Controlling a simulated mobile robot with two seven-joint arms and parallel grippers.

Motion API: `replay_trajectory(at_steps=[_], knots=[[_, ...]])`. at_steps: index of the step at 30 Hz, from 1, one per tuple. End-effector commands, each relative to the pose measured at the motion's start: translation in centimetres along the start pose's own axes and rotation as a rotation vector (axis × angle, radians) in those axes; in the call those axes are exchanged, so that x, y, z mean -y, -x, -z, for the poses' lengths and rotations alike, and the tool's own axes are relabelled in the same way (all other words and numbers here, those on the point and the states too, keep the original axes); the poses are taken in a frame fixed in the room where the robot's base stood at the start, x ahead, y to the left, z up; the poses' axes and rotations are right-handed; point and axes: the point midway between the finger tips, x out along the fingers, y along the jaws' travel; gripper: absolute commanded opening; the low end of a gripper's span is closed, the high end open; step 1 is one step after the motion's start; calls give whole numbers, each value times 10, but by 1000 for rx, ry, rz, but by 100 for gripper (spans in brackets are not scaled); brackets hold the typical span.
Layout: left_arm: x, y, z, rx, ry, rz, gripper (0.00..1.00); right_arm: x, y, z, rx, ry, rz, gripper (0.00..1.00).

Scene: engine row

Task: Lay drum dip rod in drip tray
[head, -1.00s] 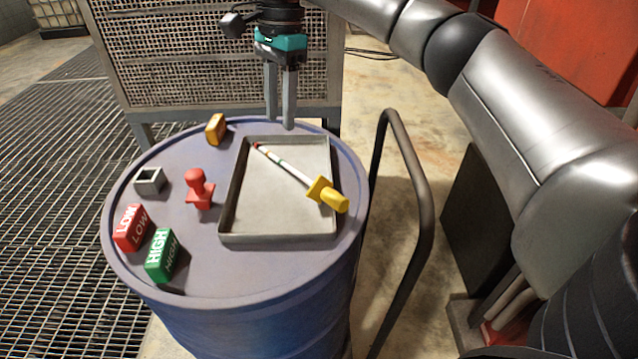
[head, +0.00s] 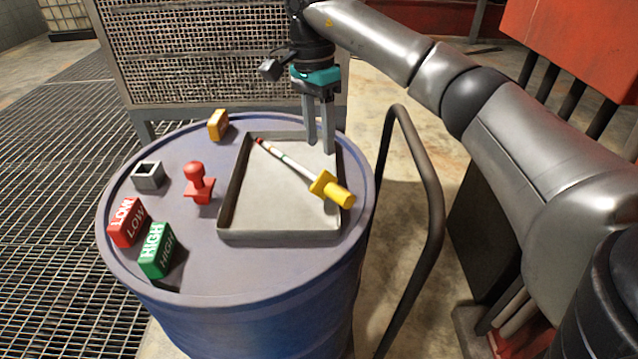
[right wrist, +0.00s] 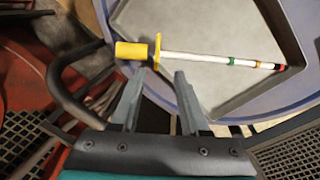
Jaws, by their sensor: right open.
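The dip rod (head: 292,165) has a white shaft with coloured bands, a red tip and a yellow handle with a square collar. It lies slantwise in the grey drip tray (head: 262,235), its handle at the tray's right side. In the right wrist view the rod (right wrist: 205,58) lies beyond my fingertips, its handle reaching over the tray (right wrist: 297,60) edge. My right gripper (head: 320,148) is open and empty above the tray's far right part; it also shows in the right wrist view (right wrist: 163,78). It is apart from the rod. My left gripper is not in view.
The tray sits on a blue drum (head: 200,245). Also on the drum are a red LOW block (head: 126,222), a green HIGH block (head: 158,250), a red knobbed piece (head: 199,183), a grey square socket (head: 148,175) and a yellow block (head: 218,124). A dark handrail (head: 435,200) stands right.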

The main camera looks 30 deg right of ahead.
Motion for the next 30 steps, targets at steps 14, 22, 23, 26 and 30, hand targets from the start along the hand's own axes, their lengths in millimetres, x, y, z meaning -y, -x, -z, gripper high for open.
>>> replay_trajectory(at_steps=[14,22,23,26,30], knots=[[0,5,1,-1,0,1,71,-6,-50,-3,1,-1,-2,45],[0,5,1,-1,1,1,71,-5,-52,-3,1,-1,0,45],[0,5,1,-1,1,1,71,-5,-52,-3,1,0,0,42],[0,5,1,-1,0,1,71,-5,-52,-3,1,-1,0,30],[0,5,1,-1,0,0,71,-5,-52,-3,1,0,0,15]])
